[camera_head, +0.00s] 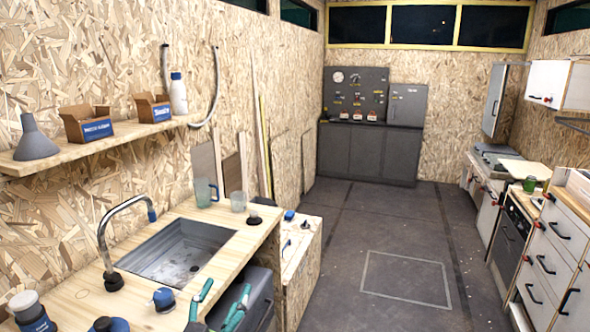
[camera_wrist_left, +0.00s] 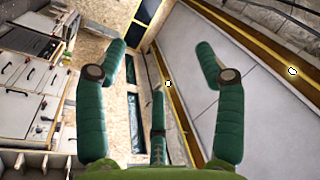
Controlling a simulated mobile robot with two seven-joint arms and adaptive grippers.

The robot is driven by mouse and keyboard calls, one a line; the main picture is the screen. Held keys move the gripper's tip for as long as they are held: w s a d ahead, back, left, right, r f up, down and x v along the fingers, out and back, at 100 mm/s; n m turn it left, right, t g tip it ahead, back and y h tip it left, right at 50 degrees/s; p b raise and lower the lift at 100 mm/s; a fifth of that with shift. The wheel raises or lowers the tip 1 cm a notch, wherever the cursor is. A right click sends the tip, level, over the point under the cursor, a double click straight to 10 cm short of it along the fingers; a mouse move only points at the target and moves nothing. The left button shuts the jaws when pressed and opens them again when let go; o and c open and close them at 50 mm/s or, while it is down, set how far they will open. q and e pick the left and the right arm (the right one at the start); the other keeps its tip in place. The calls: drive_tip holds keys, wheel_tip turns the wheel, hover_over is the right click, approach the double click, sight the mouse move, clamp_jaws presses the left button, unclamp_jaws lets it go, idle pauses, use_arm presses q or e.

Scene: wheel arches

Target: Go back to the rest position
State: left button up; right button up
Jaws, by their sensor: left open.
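My left gripper (camera_head: 224,292) shows at the bottom of the head view, in front of the wooden counter with the sink. Its green fingers are spread apart and hold nothing. In the left wrist view, the same gripper (camera_wrist_left: 160,70) has its fingers wide open with empty space between them. Walls, windows and cabinets show beyond the fingers there. My right gripper is in neither view.
The wooden counter (camera_head: 70,298) holds a sink (camera_head: 182,250) with a tap, a greenish mug (camera_head: 205,192) and several jars at its near end. A shelf (camera_head: 100,140) hangs above. Drawers (camera_head: 548,262) line the right side. The dark floor (camera_head: 400,235) between is clear.

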use_arm(q)
drive_tip(key=s+a+f+n+g+y, duration=0.25)
drive_tip(key=s+f+g, duration=0.2)
drive_tip(key=f, duration=0.35)
drive_tip(key=s+a+f+n+g+y, duration=0.25)
drive_tip(key=s+a+f, duration=0.2)
drive_tip(key=f, duration=0.45)
drive_tip(key=s+f+n+g+h, duration=0.1)
drive_tip(key=s+f+g, duration=0.4)
drive_tip(key=s, duration=0.4)
drive_tip(key=s+f+g, duration=0.4)
drive_tip(key=s, duration=0.5)
drive_tip(key=s+f+g, duration=0.2)
drive_tip(key=s+f, duration=0.1)
drive_tip(key=f, duration=2.3)
drive_tip(key=s+a+f, duration=0.3)
drive_tip(key=s+f, duration=0.8)
drive_tip(key=s, duration=0.3)
drive_tip(key=shift+s+f+g, duration=0.2)
drive_tip(key=shift+s+g, duration=0.1)
drive_tip(key=shift+s, duration=0.1)
